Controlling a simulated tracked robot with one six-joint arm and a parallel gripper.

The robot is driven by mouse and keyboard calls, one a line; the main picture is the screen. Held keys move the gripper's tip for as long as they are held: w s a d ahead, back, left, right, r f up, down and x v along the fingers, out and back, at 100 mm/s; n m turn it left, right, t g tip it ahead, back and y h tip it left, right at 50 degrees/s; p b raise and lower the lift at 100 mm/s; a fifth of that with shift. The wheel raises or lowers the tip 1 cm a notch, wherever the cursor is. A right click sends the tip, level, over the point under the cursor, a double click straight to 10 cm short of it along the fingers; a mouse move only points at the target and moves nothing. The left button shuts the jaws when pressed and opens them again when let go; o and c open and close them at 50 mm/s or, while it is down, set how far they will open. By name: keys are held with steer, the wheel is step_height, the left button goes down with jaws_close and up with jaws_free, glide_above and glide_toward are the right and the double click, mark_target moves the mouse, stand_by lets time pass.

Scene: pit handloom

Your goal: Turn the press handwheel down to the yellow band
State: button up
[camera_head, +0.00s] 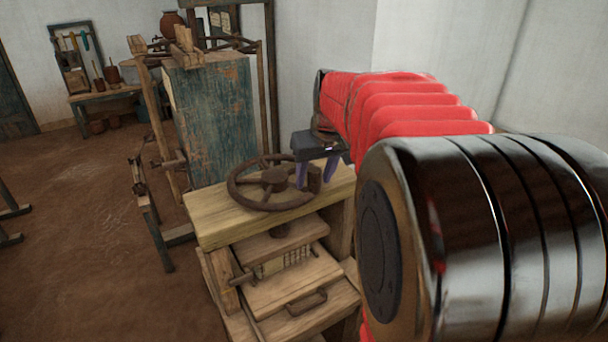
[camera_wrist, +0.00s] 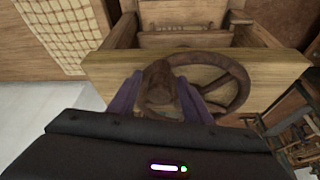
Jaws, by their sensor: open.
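The press handwheel (camera_head: 238,193) is a dark brown spoked wheel lying flat above the top beam (camera_head: 218,223) of a wooden press. It also shows in the wrist view (camera_wrist: 239,82), with an upright knob (camera_wrist: 160,84) on its near rim. My gripper (camera_head: 315,182) is at the wheel's right side, fingers pointing down. In the wrist view its two purple fingers (camera_wrist: 160,98) stand open on either side of the knob. I cannot tell whether they touch it. Below the beam hang a wooden plate and a pale marked scale (camera_head: 270,268). No yellow band can be made out.
A tall frame with a worn blue-green panel (camera_head: 215,115) stands behind the press. A workbench (camera_head: 105,92) with pots and a tool board is at the far left. A white wall is behind my arm. Brown floor (camera_head: 90,240) at left is mostly clear.

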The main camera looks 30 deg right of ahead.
steer(key=shift+w+f, duration=0.1)
steer(key=shift+f, duration=0.1)
steer(key=shift+c, duration=0.7)
jaws_close()
steer(key=shift+a, duration=0.15)
